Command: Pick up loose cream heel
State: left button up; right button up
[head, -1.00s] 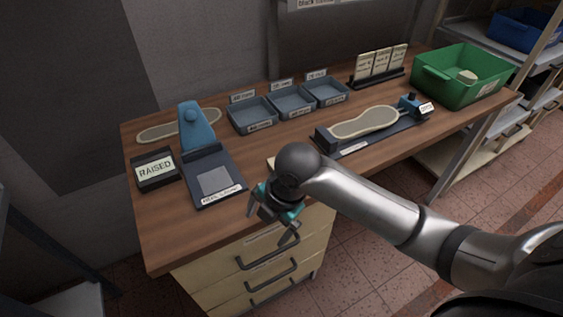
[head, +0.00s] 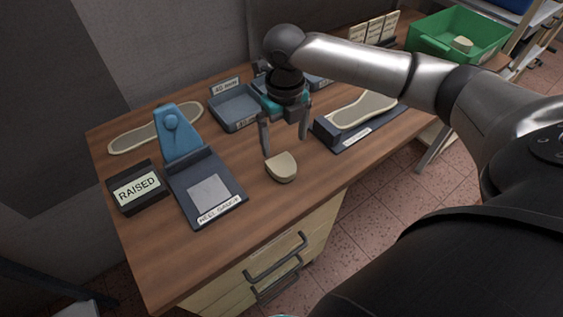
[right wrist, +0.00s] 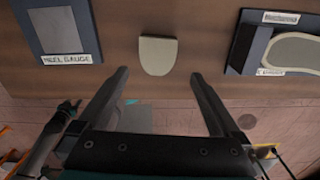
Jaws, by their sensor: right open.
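The loose cream heel (head: 281,168) lies flat on the wooden bench near its front edge, between the heel gauge and the dark sole fixture. In the right wrist view the heel (right wrist: 158,55) is ahead of the fingers, centred between them. My right gripper (head: 284,145) is open and empty, pointing down above and just behind the heel in the head view. Its two fingers (right wrist: 159,75) are spread wider than the heel, and I see no contact.
The heel gauge (head: 211,189) stands left of the heel, beside a box reading RAISED (head: 137,188). A fixture holding a sole (head: 362,110) is at right. Blue-grey bins (head: 235,110) stand behind. A green crate (head: 463,42) holding a cream piece is at far right.

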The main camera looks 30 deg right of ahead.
aim_at(283, 164)
notch_tip(283, 164, down, 3)
jog(key=shift+f, duration=0.1)
jog(key=shift+a+f, duration=0.1)
jog(key=shift+f, duration=0.5)
notch_tip(283, 164, down, 5)
jog(key=shift+a+r+b, duration=0.1)
jog(key=shift+b, duration=0.6)
pick_arm(q)
jog(key=shift+w+d+f, duration=0.1)
jog(key=shift+w+f, duration=0.7)
jog(key=shift+w, duration=0.1)
pick_arm(e)
jog(key=shift+r, duration=0.1)
jog(key=c, duration=0.3)
pick_arm(q)
jog(key=shift+s, duration=0.25)
pick_arm(e)
jog(key=c, duration=0.9)
